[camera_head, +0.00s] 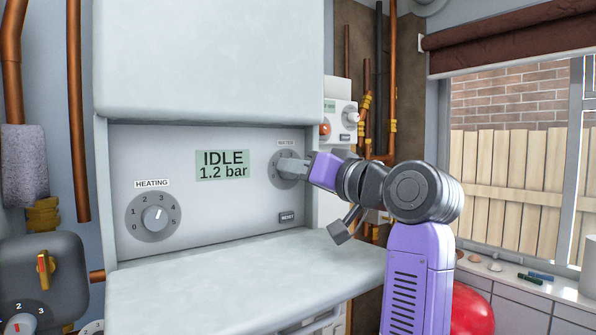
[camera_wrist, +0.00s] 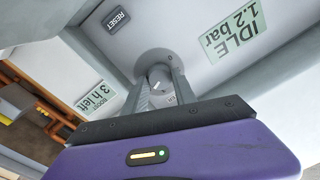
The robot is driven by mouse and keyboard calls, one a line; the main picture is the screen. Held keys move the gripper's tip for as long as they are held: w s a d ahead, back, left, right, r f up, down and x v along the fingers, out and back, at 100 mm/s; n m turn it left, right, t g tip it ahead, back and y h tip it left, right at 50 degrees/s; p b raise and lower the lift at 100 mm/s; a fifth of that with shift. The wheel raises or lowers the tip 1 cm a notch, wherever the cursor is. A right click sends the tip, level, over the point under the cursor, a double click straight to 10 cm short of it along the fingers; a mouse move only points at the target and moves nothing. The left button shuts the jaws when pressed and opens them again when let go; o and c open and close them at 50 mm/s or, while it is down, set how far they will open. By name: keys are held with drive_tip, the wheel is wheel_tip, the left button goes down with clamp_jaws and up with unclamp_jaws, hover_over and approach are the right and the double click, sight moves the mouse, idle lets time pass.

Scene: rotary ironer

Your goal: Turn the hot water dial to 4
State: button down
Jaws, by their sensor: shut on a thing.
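The hot water dial (camera_head: 277,172) is a round grey dial under a "WATER" label (camera_head: 286,142), at the right of the boiler's recessed panel. My gripper (camera_head: 287,167) reaches it from the right and covers most of its face and numbers. In the wrist view my two fingers (camera_wrist: 160,88) are shut on the light knob of the water dial (camera_wrist: 155,58), one finger on each side. A white pointer mark shows on the knob between the fingers. I cannot read which number it points at.
The heating dial (camera_head: 154,215), numbered 0 to 5, points between 3 and 4. The display (camera_head: 223,165) reads "IDLE 1.2 bar". A RESET button (camera_head: 287,217) sits below the water dial. The open lower flap (camera_head: 240,275) juts out under the panel. A boost unit (camera_head: 338,115) stands behind right.

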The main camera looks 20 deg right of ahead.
drive_tip(key=shift+r, duration=0.1)
drive_tip(key=c, duration=1)
unclamp_jaws()
drive_tip(key=shift+s, duration=0.1)
drive_tip(key=b+v, duration=0.3)
drive_tip(key=v, duration=0.4)
drive_tip(key=shift+s+d, duration=0.1)
drive_tip(key=shift+s, duration=0.25)
